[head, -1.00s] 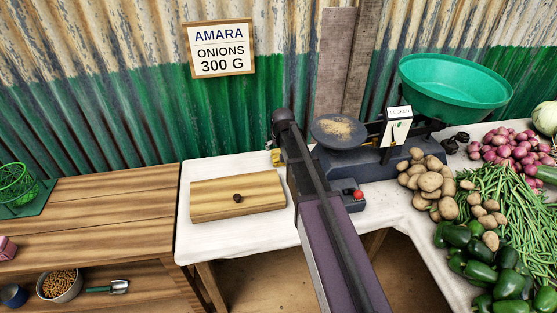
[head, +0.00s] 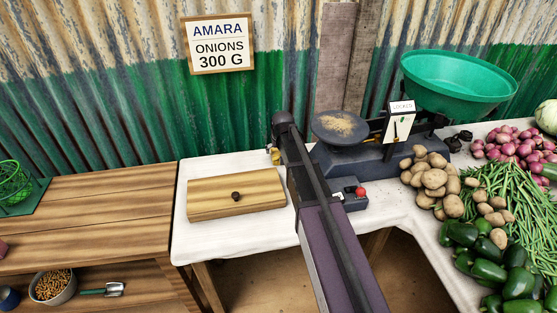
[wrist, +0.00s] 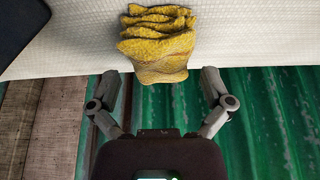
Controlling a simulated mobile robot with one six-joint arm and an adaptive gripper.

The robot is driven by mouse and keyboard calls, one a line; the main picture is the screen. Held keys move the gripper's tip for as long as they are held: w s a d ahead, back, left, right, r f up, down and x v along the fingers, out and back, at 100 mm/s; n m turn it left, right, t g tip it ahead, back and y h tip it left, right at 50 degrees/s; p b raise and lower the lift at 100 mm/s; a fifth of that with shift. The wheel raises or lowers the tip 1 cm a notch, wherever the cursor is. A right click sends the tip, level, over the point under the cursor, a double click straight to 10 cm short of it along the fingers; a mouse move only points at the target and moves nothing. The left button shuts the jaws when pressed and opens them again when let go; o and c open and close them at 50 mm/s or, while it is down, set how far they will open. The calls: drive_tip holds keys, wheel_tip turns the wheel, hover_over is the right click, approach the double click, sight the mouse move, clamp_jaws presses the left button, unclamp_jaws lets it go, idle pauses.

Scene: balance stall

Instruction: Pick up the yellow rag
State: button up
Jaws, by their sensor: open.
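The yellow rag (wrist: 158,45) is a crumpled, folded textured cloth in the wrist view. It lies on the white table cover at its edge by the green wall, with part overlapping that edge. My gripper (wrist: 160,75) is open, its two fingers apart on either side of the rag's near end, and nothing is held. In the head view only a small yellow bit of the rag (head: 274,156) shows beside my arm. My arm hides the rest of it and most of the gripper there.
A dark scale with a green pan (head: 455,85) stands to the right.

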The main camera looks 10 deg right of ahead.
drive_tip(key=shift+w+f+b, duration=0.2)
drive_tip(key=shift+f+b, duration=0.1)
drive_tip(key=shift+f, duration=0.25)
drive_tip(key=shift+c, duration=0.2)
drive_tip(key=c, duration=0.9)
